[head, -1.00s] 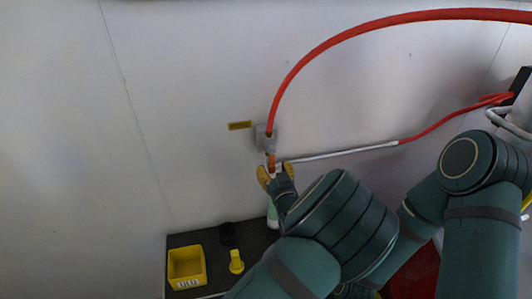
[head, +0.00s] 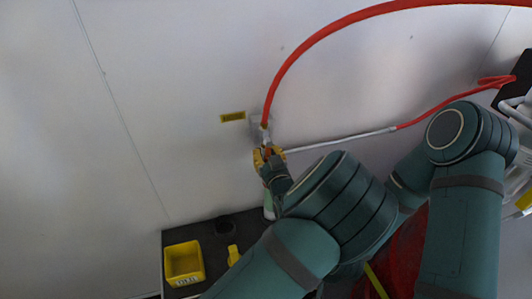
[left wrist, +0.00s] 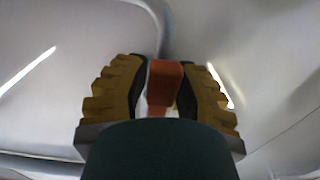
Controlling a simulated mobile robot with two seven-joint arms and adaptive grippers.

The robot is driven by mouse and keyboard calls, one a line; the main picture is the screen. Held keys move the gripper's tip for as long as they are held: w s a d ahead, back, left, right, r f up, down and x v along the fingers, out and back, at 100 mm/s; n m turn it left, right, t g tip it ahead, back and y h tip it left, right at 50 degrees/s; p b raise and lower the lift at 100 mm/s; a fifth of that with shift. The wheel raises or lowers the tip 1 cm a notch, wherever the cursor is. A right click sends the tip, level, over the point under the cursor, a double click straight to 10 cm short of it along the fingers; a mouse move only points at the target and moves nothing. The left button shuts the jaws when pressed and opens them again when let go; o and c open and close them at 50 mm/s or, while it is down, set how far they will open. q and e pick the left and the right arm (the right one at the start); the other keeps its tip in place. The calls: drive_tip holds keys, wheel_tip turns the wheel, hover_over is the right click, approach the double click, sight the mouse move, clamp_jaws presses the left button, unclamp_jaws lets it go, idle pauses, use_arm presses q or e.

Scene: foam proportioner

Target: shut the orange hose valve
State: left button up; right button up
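The orange hose valve handle (left wrist: 165,80) shows between the two yellow-brown fingers of my left gripper (left wrist: 163,90) in the left wrist view. The dark finger pads lie against both sides of the handle, so the gripper looks shut on it. In the head view my left gripper (head: 269,157) is at the wall fitting (head: 260,127), where the red hose (head: 300,56) comes down from above. The fingers cover most of the orange handle there. My right gripper is not in view.
A white pipe (head: 340,142) runs right along the wall from the fitting to a red hose (head: 440,112). A yellow label (head: 232,117) is left of the fitting. Below stand a dark surface (head: 205,233), a yellow bin (head: 184,262) and a yellow object (head: 233,255).

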use_arm(q)
clamp_jaws()
drive_tip(key=shift+a, duration=0.1)
drive_tip(key=s+a+r+m+p, duration=0.1)
drive_tip(key=m+p, duration=0.3)
drive_tip(key=m, duration=0.5)
drive_tip(key=a+r+m+p, duration=0.4)
drive_tip(key=m+p, duration=0.1)
drive_tip(key=m, duration=0.4)
drive_tip(key=shift+s+r, duration=0.2)
drive_tip(key=shift+s, duration=0.15)
drive_tip(key=shift+a, duration=0.1)
idle(0.3)
